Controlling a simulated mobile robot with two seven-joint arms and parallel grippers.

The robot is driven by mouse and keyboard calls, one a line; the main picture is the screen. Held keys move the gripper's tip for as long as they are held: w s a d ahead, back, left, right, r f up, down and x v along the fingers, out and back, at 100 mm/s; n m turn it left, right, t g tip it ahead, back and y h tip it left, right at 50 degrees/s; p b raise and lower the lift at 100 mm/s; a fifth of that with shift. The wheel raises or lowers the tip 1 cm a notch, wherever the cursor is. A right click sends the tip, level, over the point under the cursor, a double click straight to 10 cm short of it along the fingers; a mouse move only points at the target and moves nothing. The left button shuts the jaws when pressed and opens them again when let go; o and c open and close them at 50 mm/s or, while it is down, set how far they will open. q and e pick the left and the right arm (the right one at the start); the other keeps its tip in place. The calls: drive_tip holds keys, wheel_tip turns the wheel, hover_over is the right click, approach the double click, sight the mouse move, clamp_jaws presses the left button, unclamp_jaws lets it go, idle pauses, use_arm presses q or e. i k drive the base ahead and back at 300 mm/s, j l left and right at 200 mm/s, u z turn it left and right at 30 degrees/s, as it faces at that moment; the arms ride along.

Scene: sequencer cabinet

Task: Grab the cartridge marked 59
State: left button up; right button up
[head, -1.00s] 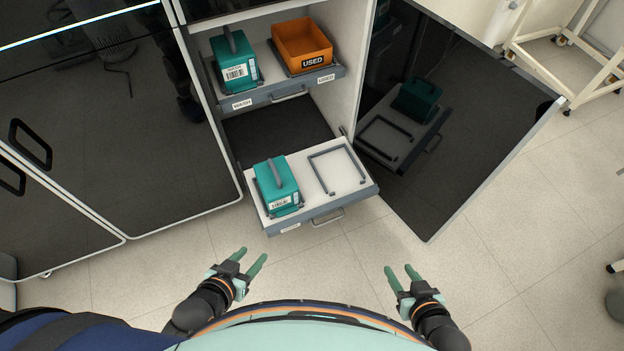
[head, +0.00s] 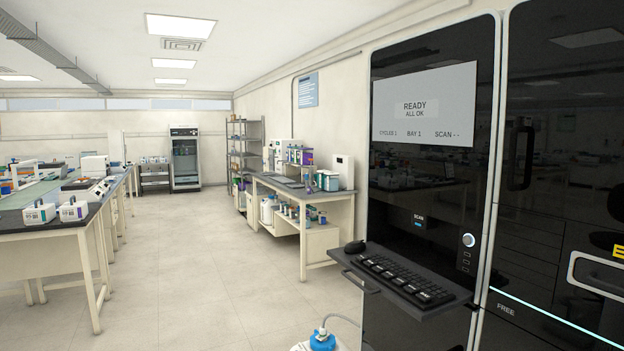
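No cartridge marked 59 can be made out in the head view. Two white cartridge-like boxes with handles stand at the near end of the left bench, a left box (head: 38,216) and a right box (head: 73,211). Their labels are too small to read for certain. The sequencer cabinet (head: 425,195) stands at the right, its screen (head: 424,105) reading READY, ALL OK, CYCLES 1, BAY 1, SCAN --. Neither of my grippers shows.
A keyboard shelf (head: 405,283) juts from the cabinet. A blue-capped container (head: 322,340) stands on the floor below it. The left bench (head: 45,236) and the wall bench (head: 300,194) hold lab items. Open floor (head: 190,270) lies between them.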

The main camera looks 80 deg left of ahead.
sight(70, 212)
drive_tip(key=u, duration=4.55)
